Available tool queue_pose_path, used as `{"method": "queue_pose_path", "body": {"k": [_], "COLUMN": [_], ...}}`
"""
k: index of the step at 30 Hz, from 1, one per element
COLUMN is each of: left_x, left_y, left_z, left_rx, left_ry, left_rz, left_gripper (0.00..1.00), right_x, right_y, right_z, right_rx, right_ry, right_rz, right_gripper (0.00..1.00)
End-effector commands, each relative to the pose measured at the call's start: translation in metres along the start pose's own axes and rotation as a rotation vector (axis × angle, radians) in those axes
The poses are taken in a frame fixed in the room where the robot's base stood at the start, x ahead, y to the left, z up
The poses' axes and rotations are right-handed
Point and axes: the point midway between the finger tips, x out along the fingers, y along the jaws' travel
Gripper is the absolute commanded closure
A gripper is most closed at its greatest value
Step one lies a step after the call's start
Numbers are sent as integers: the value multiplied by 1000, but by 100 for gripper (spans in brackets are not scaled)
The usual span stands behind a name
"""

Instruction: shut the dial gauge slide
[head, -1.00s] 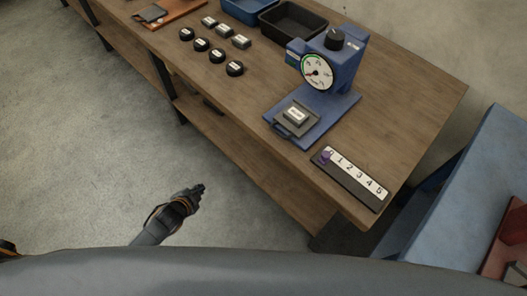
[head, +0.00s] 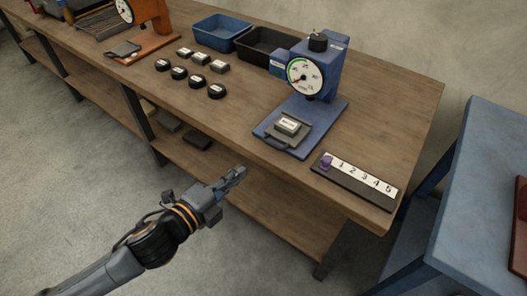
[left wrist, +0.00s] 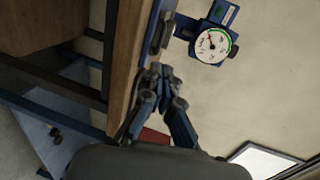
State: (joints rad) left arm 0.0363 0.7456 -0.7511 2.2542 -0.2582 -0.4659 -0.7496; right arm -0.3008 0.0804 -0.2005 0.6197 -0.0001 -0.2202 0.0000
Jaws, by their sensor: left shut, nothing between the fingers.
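The blue dial gauge (head: 318,68) stands near the right end of the wooden bench, its round white dial facing me. Its grey slide (head: 287,132) sits out at the front of the blue base, with a handle at the front edge and a small labelled block (head: 289,125) on it. The gauge's dial also shows in the left wrist view (left wrist: 213,44). My left gripper (head: 240,172) is shut and empty, in front of the bench edge, apart from the slide. In the left wrist view its fingertips (left wrist: 160,72) are together near the bench edge. My right gripper is not in view.
A numbered strip with a purple peg (head: 357,180) lies right of the gauge at the front edge. Several small labelled pieces (head: 197,78) lie to the left. Blue (head: 221,31) and black (head: 265,46) trays stand behind. A blue table (head: 490,200) is at right.

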Motion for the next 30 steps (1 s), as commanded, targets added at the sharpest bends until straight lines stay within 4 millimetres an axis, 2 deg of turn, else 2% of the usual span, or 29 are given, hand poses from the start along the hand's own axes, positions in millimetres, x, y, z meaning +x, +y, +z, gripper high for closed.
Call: {"method": "queue_pose_path", "body": {"k": [3,9,15,21,30], "left_x": [28,71,100,111,111], "left_y": [-3,-2,0,0,0], "left_z": [1,0,0,0,0], "left_rx": [0,-2,-1,-1,-1], "left_ry": [-2,-1,-1,0,-1], "left_rz": [-4,-2,-1,0,0], "left_gripper": [100,100,100,100,100], "right_x": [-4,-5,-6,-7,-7], "right_y": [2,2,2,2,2], "right_z": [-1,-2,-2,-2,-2], "right_rx": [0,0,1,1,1], "right_ry": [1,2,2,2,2], "right_rz": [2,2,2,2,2], "right_gripper": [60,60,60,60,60]}}
